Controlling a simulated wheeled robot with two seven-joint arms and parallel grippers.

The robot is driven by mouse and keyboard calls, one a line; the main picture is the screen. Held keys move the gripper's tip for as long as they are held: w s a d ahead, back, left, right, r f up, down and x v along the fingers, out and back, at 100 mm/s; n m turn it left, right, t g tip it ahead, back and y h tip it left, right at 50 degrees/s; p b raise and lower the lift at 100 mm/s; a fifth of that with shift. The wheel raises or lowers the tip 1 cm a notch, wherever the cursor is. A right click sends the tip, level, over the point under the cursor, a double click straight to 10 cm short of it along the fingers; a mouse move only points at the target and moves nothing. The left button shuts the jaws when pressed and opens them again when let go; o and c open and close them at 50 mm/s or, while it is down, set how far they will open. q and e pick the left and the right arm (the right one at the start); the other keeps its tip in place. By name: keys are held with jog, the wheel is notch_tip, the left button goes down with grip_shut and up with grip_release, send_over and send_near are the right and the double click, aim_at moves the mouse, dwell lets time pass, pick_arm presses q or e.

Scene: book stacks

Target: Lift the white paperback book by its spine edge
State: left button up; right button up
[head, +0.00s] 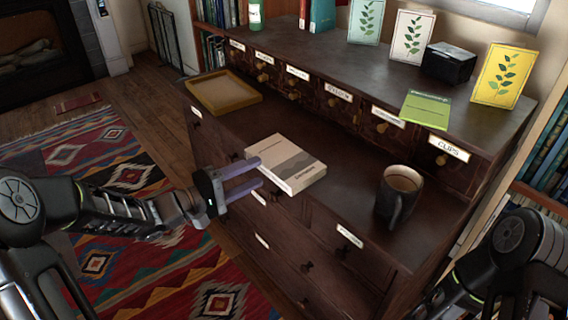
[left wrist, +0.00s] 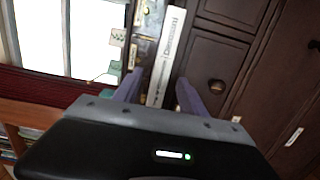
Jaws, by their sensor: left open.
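The white paperback book (head: 287,163) lies flat on the brown cabinet top in the head view, at the front edge left of centre. Its cover has grey shapes. My left gripper (head: 254,173) is open, with its two purple-grey fingers reaching toward the book's near left side. In the left wrist view the book's white spine (left wrist: 167,54) with dark lettering shows between the spread fingers of the left gripper (left wrist: 157,92). I cannot tell whether the fingers touch the book. My right arm shows at the lower right of the head view, but its gripper is out of view.
A dark mug (head: 398,196) stands right of the book. An empty yellow-brown tray (head: 254,101) lies at the back left. A raised shelf with small labelled drawers runs behind, bearing several plant cards, a black box (head: 447,63) and a green booklet (head: 426,109). The cabinet top between book and mug is clear.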

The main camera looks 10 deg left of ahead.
aim_at(263, 169)
pick_arm(q)
jog(key=x, duration=0.3)
jog(key=shift+w+d+b, duration=0.15)
jog(key=shift+b, duration=0.2)
jog(key=shift+c, duration=0.4)
grip_shut()
dwell(1.1)
